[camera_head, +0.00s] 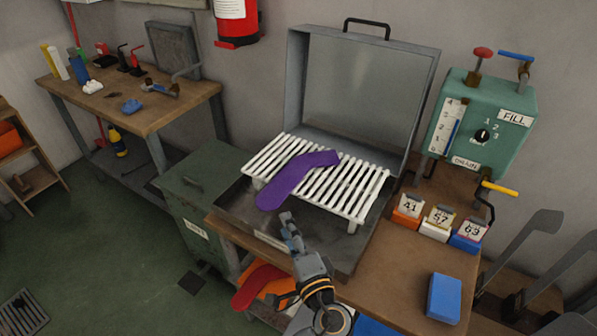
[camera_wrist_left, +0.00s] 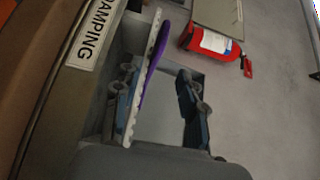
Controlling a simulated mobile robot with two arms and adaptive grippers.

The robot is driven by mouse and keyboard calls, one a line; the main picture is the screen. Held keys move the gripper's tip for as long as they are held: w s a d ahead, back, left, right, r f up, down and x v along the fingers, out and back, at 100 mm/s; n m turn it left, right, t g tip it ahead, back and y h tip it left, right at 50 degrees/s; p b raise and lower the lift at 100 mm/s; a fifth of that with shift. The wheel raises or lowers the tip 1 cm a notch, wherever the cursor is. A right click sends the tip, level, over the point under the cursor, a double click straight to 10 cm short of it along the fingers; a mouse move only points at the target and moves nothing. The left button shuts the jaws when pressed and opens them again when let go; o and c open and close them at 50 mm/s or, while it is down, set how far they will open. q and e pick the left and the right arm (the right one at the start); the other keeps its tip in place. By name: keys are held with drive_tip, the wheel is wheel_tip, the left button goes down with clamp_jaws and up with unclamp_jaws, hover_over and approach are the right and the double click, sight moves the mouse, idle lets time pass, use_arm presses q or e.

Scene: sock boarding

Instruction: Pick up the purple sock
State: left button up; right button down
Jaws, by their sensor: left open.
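The purple sock (camera_head: 296,180) lies flat on a white slatted rack (camera_head: 350,204) in the head view. Its rounded end reaches over the rack's front left edge. In the left wrist view the sock (camera_wrist_left: 152,72) shows as a thin purple strip along the rack's edge (camera_wrist_left: 140,92). My left gripper (camera_head: 288,219) is open and empty, in front of the rack and near the sock's rounded end. In the left wrist view its fingers (camera_wrist_left: 156,74) stand apart, with the sock and rack seen between them. My right gripper is not in view.
The rack sits in an open grey metal box with its lid (camera_head: 365,85) raised behind. Numbered blocks (camera_head: 407,211), a blue block (camera_head: 444,298) and a green control box (camera_head: 490,118) are on the right. A green cabinet (camera_head: 198,190) stands left. Red and orange socks (camera_head: 262,283) lie below.

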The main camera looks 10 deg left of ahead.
use_arm(q)
drive_tip(key=p, duration=0.1)
approach(268, 187)
drive_tip(key=x, duration=0.2)
drive_tip(key=shift+w+a+f, duration=0.1)
drive_tip(key=shift+w+f, duration=0.2)
drive_tip(key=p+x, duration=0.1)
drive_tip(key=x, duration=0.3)
drive_tip(key=shift+a+p, duration=0.1)
drive_tip(key=shift+p, duration=0.2)
drive_tip(key=shift+w+a+f, duration=0.1)
drive_tip(key=shift+w+a, duration=0.2)
drive_tip(key=shift+w, duration=0.2)
clamp_jaws()
